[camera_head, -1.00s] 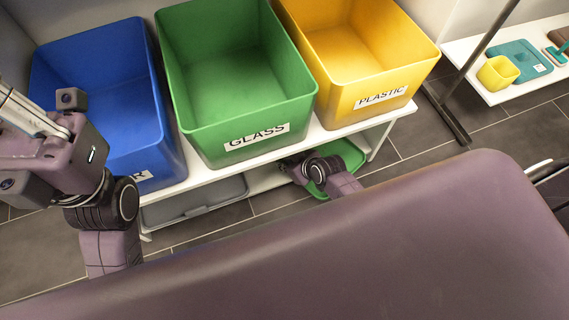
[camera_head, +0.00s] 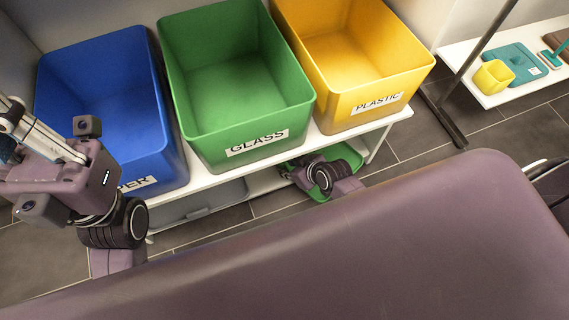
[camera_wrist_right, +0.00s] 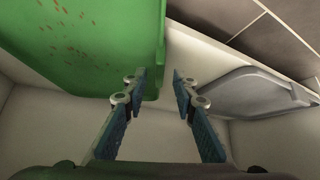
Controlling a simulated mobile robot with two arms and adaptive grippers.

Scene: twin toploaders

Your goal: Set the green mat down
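The green mat (camera_head: 347,158) lies on the low shelf under the bins, partly hidden behind my right wrist in the head view. In the right wrist view the green mat (camera_wrist_right: 95,45) fills the upper left, with a raised rim and brown specks. My right gripper (camera_head: 292,172) is at the mat's left part in the head view. In the right wrist view the right gripper (camera_wrist_right: 160,82) has its fingers apart, with the mat's edge showing behind and between them. Whether a finger touches the mat, I cannot tell. My left arm is at the left, its fingers out of view.
Blue (camera_head: 105,110), green (camera_head: 235,85) and yellow (camera_head: 350,60) bins stand on the white shelf above. A grey tray (camera_head: 205,203) lies on the low shelf to the left and also shows in the right wrist view (camera_wrist_right: 245,95). A dark post (camera_head: 480,60) stands at the right.

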